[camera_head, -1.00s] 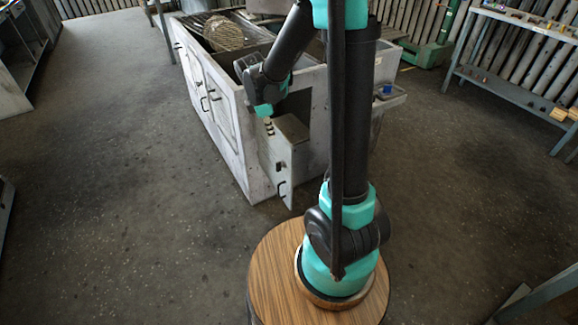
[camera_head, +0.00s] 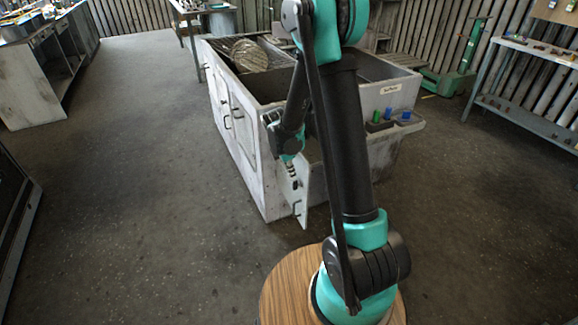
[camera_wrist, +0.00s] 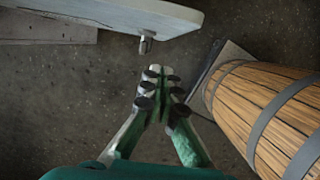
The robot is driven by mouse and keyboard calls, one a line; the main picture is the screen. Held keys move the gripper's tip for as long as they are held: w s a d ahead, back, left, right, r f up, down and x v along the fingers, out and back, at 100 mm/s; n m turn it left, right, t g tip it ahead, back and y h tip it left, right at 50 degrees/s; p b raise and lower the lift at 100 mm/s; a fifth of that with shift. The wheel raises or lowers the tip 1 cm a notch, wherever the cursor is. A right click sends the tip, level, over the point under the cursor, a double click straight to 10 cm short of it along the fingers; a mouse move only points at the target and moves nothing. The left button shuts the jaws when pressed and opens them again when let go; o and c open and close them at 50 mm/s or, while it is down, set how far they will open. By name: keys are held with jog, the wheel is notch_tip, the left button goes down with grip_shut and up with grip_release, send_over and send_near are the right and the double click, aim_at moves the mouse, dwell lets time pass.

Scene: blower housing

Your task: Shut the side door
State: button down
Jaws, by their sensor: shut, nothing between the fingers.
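The side door (camera_head: 314,196) is a pale, worn panel standing open at the near end of the grey-white blower housing (camera_head: 258,186). In the head view, my gripper (camera_head: 292,172) is close to the door's upper part. My arm hides part of the housing.
The housing's side has other closed doors with handles. A ledge (camera_head: 404,122) with blue and green items juts from its right end. Workbenches stand at the far left (camera_head: 50,85) and right (camera_head: 530,105). Dark floor left of the housing is clear.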

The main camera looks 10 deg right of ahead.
aim_at(301, 169)
jog(key=shift+w+d+r, duration=0.1)
jog(key=shift+w+d, duration=0.15)
jog(key=shift+d, duration=0.7)
jog(key=shift+w+d+r, duration=0.1)
jog(key=shift+w+d, duration=0.15)
jog(key=shift+d, duration=0.7)
